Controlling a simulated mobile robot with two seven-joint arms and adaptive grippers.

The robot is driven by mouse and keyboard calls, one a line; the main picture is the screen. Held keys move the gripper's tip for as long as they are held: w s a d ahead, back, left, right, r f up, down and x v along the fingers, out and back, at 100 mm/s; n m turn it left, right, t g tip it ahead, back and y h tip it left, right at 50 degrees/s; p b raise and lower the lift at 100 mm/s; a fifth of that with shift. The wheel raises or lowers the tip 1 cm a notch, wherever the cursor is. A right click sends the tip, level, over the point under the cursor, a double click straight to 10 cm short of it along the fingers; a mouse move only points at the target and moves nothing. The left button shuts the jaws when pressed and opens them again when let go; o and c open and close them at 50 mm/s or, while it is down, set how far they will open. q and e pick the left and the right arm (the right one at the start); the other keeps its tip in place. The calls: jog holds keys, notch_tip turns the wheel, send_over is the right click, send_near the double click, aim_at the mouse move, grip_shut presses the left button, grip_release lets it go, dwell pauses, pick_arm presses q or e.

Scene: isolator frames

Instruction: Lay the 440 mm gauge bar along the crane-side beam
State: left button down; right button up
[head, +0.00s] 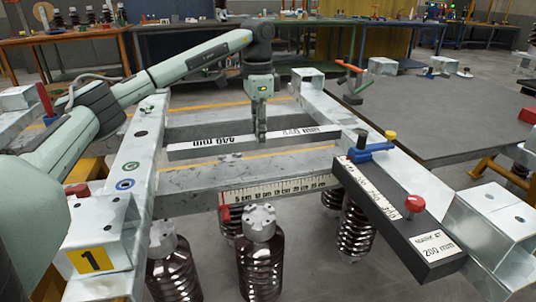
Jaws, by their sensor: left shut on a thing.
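A grey gauge bar (215,146) with white labels, one reading about "440 mm", spans crosswise in the gap between the left beam (139,150) and the right beam (330,108). My left gripper (261,137) points down and is shut on the bar near its middle. Its fingertips hide part of the bar. The bar's height above the frame cannot be told. No marking that I can read tells which beam is crane-side. My right gripper is not in view.
A dark bar (395,215) labelled "MARK AT 200 mm", with a red knob (414,204) and blue stop (370,151), lies along the right beam. A cross member (190,178) carries a ruler (280,188). Ribbed brown insulators (260,265) stand below. A grey table (440,120) is at right.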

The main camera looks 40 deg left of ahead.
aim_at(268, 166)
pick_arm(q)
jog(key=shift+w+d+f, duration=0.2)
jog(key=shift+d+f, duration=0.1)
jog(key=shift+d, duration=0.25)
jog(key=shift+w+d+f, duration=0.15)
jog(key=shift+d+f, duration=0.15)
jog(key=shift+d, duration=0.2)
jog(key=shift+f, duration=2)
jog(key=c, duration=1.2)
grip_release()
jog(key=shift+f, duration=0.15)
notch_tip(268, 166, up, 12)
jog(key=shift+r, duration=0.15)
